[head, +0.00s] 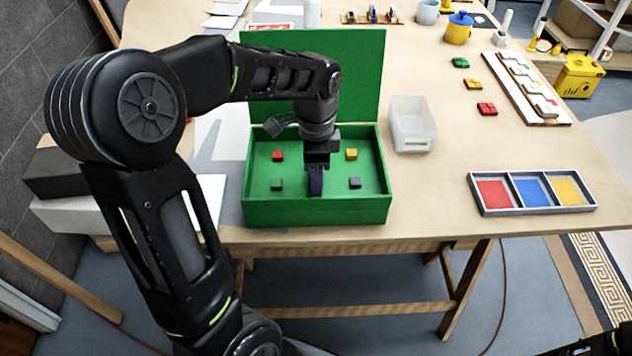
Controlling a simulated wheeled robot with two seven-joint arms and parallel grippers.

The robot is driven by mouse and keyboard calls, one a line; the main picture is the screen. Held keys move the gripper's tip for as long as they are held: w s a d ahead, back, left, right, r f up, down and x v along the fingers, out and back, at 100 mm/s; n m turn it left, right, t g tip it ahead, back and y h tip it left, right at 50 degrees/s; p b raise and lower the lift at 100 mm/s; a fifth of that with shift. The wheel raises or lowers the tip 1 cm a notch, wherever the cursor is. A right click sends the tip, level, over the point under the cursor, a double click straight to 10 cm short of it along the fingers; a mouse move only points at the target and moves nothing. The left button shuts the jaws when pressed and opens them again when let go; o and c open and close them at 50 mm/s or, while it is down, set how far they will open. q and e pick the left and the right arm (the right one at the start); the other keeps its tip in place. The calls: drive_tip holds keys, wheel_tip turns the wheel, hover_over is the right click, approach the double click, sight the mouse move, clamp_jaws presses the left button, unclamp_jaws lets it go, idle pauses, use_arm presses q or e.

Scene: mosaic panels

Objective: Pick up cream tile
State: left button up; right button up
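No cream tile can be clearly made out in the head view. My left gripper (316,184) points down into the open green box (318,212), at the middle between the small tiles. Its fingers show as one dark block, so I cannot tell whether they are open or hold something. What lies directly under and behind them is hidden. In the box are a red tile (278,156), a yellow tile (351,154), a green tile (276,184) and a grey-blue tile (355,183). My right gripper does not show; only a dark piece of arm is in the bottom right corner.
The green lid (345,75) stands upright behind the box. A translucent bin (412,138) is to the right. A tray (533,209) with red, blue and yellow sections lies further right. Loose green, yellow and red tiles sit near a white rack (507,84). Mugs stand at the back.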

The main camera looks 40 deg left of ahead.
use_arm(q)
clamp_jaws()
drive_tip(key=shift+r, duration=0.1)
idle(0.5)
wheel_tip(320, 180, up, 10)
drive_tip(key=shift+b, duration=0.45)
idle(0.4)
